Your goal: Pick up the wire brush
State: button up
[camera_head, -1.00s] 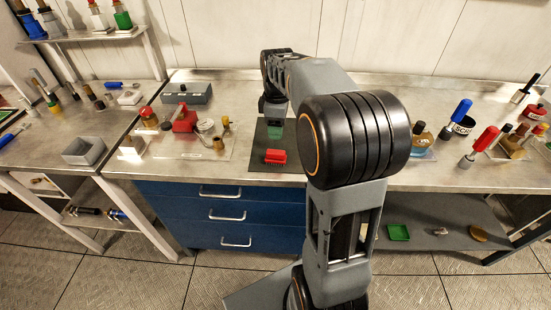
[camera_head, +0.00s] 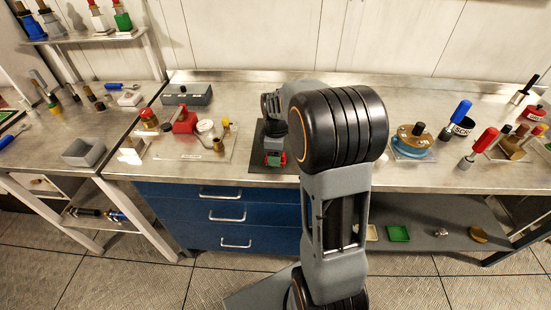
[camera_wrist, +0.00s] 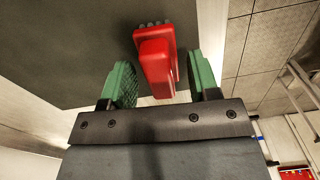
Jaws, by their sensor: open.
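The wire brush, a red block with short dark bristles, shows between my fingers in the wrist view (camera_wrist: 156,50). In the head view only bits of its red (camera_head: 282,158) show around my gripper (camera_head: 274,152). It lies on a dark grey mat (camera_wrist: 60,50) near the front edge of the bench. My gripper (camera_wrist: 159,76) is open, with one green finger on each side of the brush. A gap shows between the brush and each finger. Whether the fingertips reach down to the mat is hard to tell.
A clear tray (camera_head: 190,156) with a red part and small fittings lies left of the mat. A blue-based brass part (camera_head: 414,148) and red- and blue-handled tools stand to the right. Blue drawers (camera_head: 220,215) are below the bench edge.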

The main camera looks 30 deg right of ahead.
jog(key=shift+c, duration=0.4)
grip_shut()
jog(key=shift+r, duration=0.45)
notch_tip(320, 180, up, 2)
jog(key=shift+r, duration=0.2)
jog(key=s+r, duration=0.5)
jog(key=s, duration=0.2)
jog(key=s+d+r+b, duration=0.1)
jog(key=s+r, duration=0.3)
jog(key=s, duration=0.3)
jog(key=shift+d+r, duration=0.3)
jog(key=shift+r, duration=0.05)
